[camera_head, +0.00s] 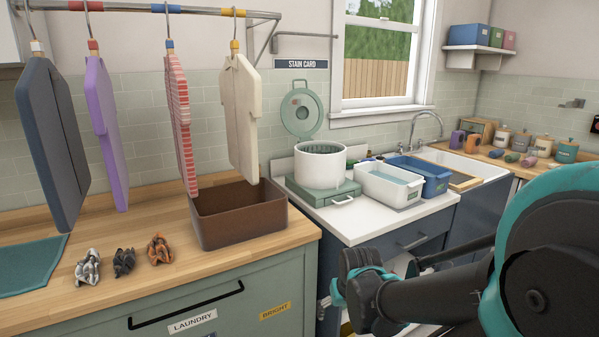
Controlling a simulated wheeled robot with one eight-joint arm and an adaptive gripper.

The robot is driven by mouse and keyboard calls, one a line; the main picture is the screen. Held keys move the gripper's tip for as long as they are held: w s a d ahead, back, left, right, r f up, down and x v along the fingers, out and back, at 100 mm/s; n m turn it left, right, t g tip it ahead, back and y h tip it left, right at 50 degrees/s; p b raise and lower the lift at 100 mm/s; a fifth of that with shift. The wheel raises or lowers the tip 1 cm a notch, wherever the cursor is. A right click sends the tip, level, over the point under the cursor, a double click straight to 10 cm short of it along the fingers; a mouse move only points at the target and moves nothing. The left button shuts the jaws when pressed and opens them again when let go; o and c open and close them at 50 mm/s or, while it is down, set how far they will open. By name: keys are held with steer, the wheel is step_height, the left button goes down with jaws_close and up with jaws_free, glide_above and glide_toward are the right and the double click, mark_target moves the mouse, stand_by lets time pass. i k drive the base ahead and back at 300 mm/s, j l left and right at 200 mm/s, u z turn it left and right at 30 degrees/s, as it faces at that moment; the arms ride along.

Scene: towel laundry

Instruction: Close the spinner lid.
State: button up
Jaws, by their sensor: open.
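The spinner (321,166) is a white round drum on a pale green base on the white counter, left of the two tubs. Its lid (301,110) is a pale green disc with a handle. The lid stands upright, open, behind the drum and against the tiled wall, and the drum's top is uncovered. My dark and teal arm fills the lower right, in front of and apart from the spinner. I cannot make out my gripper's fingers; they seem hidden behind the arm's own links.
A white tub (388,197) and a blue tub (436,184) stand right of the spinner. A brown bin (240,240) stands at left, below hanging garments. The STAIN CARD sign (301,64) is above the lid. A sink (468,167) lies further right.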

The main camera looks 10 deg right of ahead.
mark_target(306, 136)
steer(key=i+l, duration=0.65)
steer(key=l, duration=0.15)
steer(key=j+u, duration=0.15)
steer(key=i+j, duration=0.1)
